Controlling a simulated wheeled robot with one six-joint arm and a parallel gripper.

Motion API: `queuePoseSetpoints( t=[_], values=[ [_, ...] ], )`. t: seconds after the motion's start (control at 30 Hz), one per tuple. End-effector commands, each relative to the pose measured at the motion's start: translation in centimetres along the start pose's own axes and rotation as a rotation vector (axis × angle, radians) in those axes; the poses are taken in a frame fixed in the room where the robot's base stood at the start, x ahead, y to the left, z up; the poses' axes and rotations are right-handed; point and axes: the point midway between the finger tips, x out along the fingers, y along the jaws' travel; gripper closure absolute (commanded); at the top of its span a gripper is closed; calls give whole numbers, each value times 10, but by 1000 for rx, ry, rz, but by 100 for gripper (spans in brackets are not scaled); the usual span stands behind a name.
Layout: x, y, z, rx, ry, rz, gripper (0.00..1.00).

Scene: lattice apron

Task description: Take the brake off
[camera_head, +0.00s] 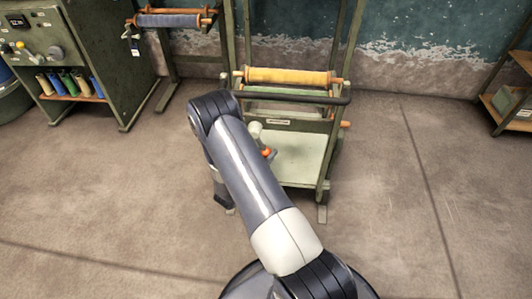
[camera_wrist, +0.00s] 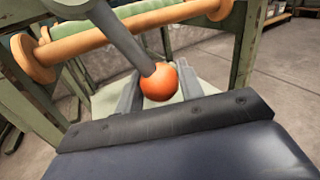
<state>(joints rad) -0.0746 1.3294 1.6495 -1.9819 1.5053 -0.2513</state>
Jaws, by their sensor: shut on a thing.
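A grey lever (camera_wrist: 132,38) ends in an orange ball knob (camera_wrist: 161,82) in the wrist view. The lever slants down from the upper left. My gripper (camera_wrist: 159,86) has one finger on each side of the knob and is shut on it. In the head view the orange knob (camera_head: 268,153) shows just right of my arm, low at the front of a green wheeled frame (camera_head: 325,165). My arm hides most of the gripper and the lever there. I take this lever to be the brake, but no label on it can be read.
The frame carries a yellow roll (camera_head: 287,76) on a wooden spindle, a black handle bar (camera_head: 300,98) and a pale lower shelf (camera_head: 298,160). A control cabinet (camera_head: 80,60) and a blue roll (camera_head: 168,20) are at left. A shelf unit (camera_head: 508,95) is at right. Floor in front is clear.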

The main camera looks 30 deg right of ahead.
Motion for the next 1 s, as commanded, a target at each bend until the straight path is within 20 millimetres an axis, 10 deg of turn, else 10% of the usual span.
queuePoseSetpoints(
  t=[1.0],
  values=[
    [-21, 40, -5, 393, 205, 23, 100]
  ],
)
